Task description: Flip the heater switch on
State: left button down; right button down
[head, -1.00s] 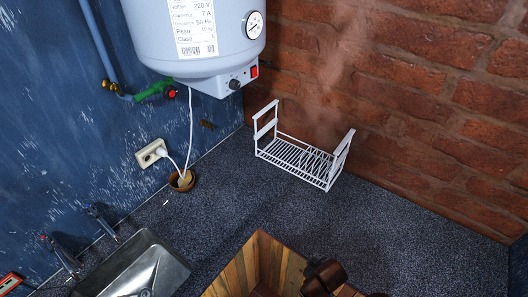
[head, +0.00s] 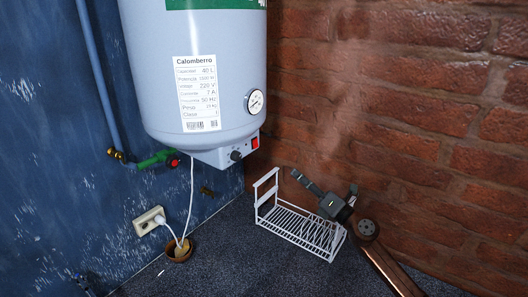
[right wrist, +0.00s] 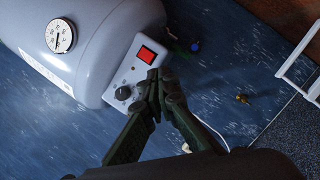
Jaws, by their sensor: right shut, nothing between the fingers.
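The white water heater (head: 205,75) hangs on the blue wall. At its bottom is a control box with a red switch (head: 255,142) and a dark knob (head: 236,155). In the right wrist view the red switch (right wrist: 147,55) lies just above the fingertips, with the knob (right wrist: 122,92) to their left. My right gripper (head: 296,174) is shut and empty, below and right of the switch in the head view, apart from it. Its closed fingertips (right wrist: 158,76) meet in the wrist view. Whether the switch is on cannot be told. My left gripper is not in view.
A white dish rack (head: 300,232) stands on the dark speckled counter below my right gripper. A brick wall (head: 420,120) is behind. A socket with a white plug (head: 150,221) and cable is on the blue wall. A green-handled pipe valve (head: 158,159) is left of the heater.

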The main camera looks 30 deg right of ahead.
aim_at(257, 147)
notch_tip(257, 147, up, 8)
jog(key=n+g+y, duration=0.1)
jog(key=n+g, duration=0.4)
jog(key=n, duration=0.5)
jog(key=shift+n, duration=0.4)
jog(key=shift+f, duration=0.1)
jog(key=shift+y, duration=0.3)
jog(key=p+x, duration=0.6)
jog(key=x, duration=0.7)
jog(key=shift+a, duration=0.1)
jog(key=shift+w+a+f, duration=0.2)
jog(key=shift+w+f, duration=0.05)
jog(key=shift+w, duration=0.2)
